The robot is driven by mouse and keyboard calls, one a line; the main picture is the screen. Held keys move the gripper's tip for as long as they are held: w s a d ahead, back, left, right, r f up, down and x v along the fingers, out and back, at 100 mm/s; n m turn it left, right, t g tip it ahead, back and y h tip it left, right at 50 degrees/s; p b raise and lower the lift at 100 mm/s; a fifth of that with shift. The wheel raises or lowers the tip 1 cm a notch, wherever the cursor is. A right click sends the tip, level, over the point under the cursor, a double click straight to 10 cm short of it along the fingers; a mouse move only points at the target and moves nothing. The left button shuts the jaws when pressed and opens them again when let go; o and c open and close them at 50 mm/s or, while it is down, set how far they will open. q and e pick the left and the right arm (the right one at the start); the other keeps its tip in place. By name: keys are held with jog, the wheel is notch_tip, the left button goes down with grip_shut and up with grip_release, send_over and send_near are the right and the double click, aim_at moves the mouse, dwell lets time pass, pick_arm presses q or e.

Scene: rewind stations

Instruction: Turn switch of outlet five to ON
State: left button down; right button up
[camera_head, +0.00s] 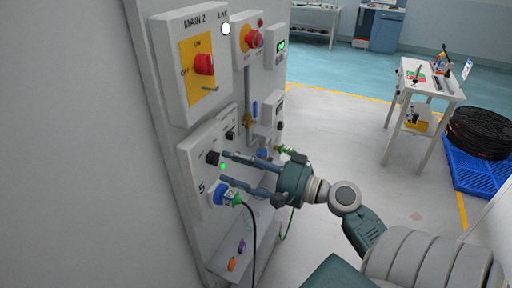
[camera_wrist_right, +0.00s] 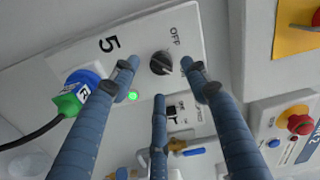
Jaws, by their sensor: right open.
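The outlet five box (camera_head: 199,179) is a light grey panel marked 5 on the wall board at the left. Its black rotary switch (camera_head: 212,157) also shows in the right wrist view (camera_wrist_right: 160,62), beside the word OFF. A green light (camera_head: 223,166) is lit below the switch. A blue plug with a green body (camera_head: 228,196) sits in the socket underneath, with a black cable. My right gripper (camera_head: 223,168) is open, its fingers pointing at the box and spread around the switch area. Whether a finger touches the knob cannot be told. My left gripper is out of view.
The MAIN 2 box (camera_head: 194,92) with a red knob is above. Floor to the right is open, with a small table (camera_head: 436,89) and blue pallet (camera_head: 470,174) farther off.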

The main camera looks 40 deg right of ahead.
jog(key=v, duration=0.8)
jog(key=shift+s, duration=0.15)
